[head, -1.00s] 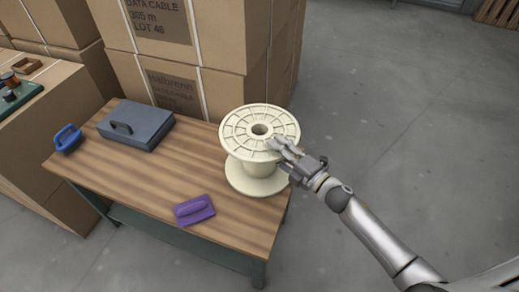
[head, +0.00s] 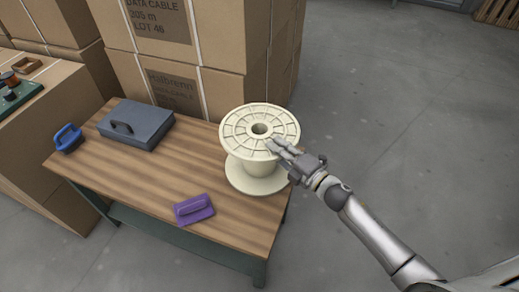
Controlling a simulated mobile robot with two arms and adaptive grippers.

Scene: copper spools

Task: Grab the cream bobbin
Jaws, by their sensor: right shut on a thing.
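The cream bobbin (head: 240,128) stands upright near the right end of the wooden table (head: 130,174). It has a round ribbed top flange with a centre hole, and a wide lower flange. My right gripper (head: 276,147) comes in from the right and is shut on the near right edge of the top flange. The fingertips lie over the rim; the part of the grip below the flange is hidden. My left gripper is not in the head view.
A grey case (head: 136,131) and a blue-handled item (head: 68,138) lie at the table's left. A purple handled block (head: 194,209) lies at the front edge. Cardboard boxes (head: 240,82) stand close behind the table. Grey floor is open at the right.

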